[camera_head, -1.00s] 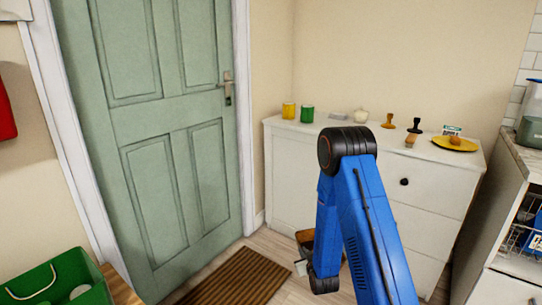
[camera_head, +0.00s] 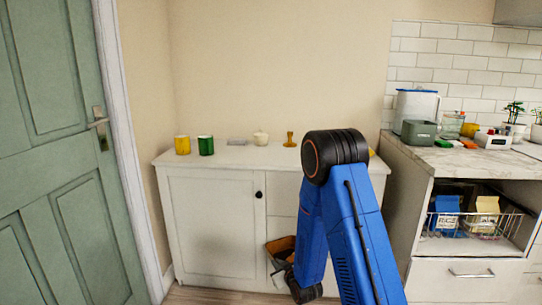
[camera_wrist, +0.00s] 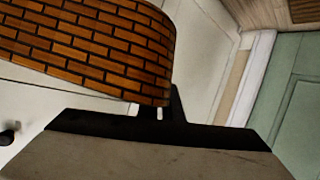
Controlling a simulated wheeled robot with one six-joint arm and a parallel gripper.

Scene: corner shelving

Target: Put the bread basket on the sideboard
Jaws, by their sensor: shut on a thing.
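The bread basket (camera_wrist: 95,45) is brown with a woven, brick-like pattern and fills the upper left of the wrist view. My gripper (camera_wrist: 168,112) is shut on its edge. In the head view the basket (camera_head: 284,246) shows partly behind my blue arm, in front of the sideboard and below its top. My gripper (camera_head: 277,271) is small there and partly hidden by the arm. The sideboard (camera_head: 212,225) is a white cabinet with a door and drawers against the beige wall.
On the sideboard top stand a yellow cup (camera_head: 182,145), a green cup (camera_head: 206,145), a grey item (camera_head: 237,142), a white pot (camera_head: 261,138) and a wooden stamp-like item (camera_head: 290,139). Bare top lies in front of them. A counter (camera_head: 440,160) adjoins at right, a green door (camera_head: 60,150) at left.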

